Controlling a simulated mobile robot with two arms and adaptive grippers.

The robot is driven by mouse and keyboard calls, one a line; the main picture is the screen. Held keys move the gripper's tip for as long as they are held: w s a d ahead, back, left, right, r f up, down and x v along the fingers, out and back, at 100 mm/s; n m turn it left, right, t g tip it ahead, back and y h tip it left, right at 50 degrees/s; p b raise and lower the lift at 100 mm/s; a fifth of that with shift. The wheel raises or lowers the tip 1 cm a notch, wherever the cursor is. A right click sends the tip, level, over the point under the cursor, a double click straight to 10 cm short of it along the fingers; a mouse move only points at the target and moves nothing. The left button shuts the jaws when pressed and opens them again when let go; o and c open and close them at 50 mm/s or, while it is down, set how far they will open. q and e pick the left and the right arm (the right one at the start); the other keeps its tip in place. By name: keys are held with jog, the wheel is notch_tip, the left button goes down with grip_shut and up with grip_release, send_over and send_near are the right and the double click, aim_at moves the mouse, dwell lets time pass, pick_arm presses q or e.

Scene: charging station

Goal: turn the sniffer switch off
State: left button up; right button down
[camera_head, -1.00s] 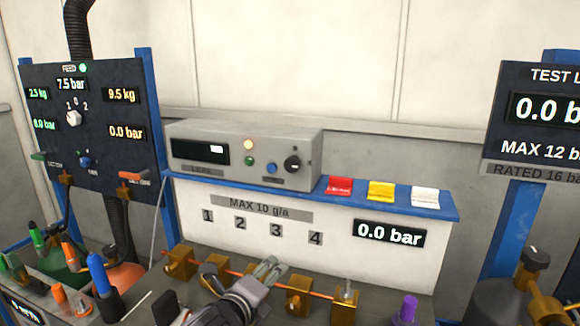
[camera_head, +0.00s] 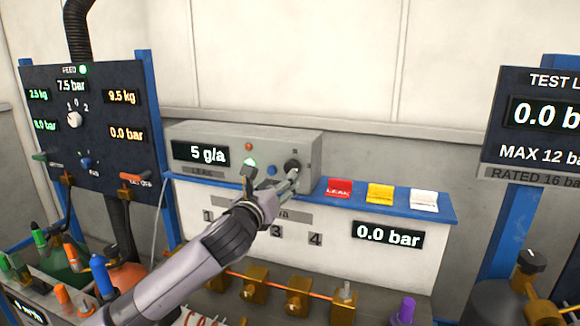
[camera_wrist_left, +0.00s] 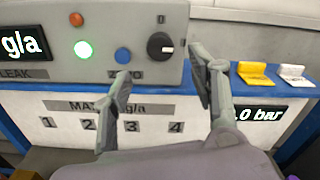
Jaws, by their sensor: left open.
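The sniffer unit is a grey box (camera_head: 310,145) on the blue shelf, and its display (camera_head: 200,153) reads 5 g/a. Its black rotary switch (camera_head: 293,165) is at the right of the front panel; it also shows in the wrist view (camera_wrist_left: 160,46), with a white mark at its right and a 0 label above. A green lamp (camera_wrist_left: 83,49) is lit, and the orange lamp (camera_wrist_left: 77,19) above looks dim. My left gripper (camera_head: 272,177) is open just before the panel.
A blue button (camera_wrist_left: 123,55) lies left of the switch. Red (camera_head: 339,187), yellow (camera_head: 381,193) and white (camera_head: 424,201) flaps sit on the shelf to the right. Brass valves (camera_head: 298,298) stand below. The wall above the box is clear.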

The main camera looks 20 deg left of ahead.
aim_at(290, 169)
pick_arm(q)
jog(key=w+p, duration=0.1)
jog(key=w, duration=0.8)
jog(key=shift+w+d+p, duration=0.15)
jog(key=shift+d+p, duration=0.05)
jog(key=shift+p, duration=0.2)
jog(key=shift+c, duration=0.5)
jog(key=c, duration=1.1)
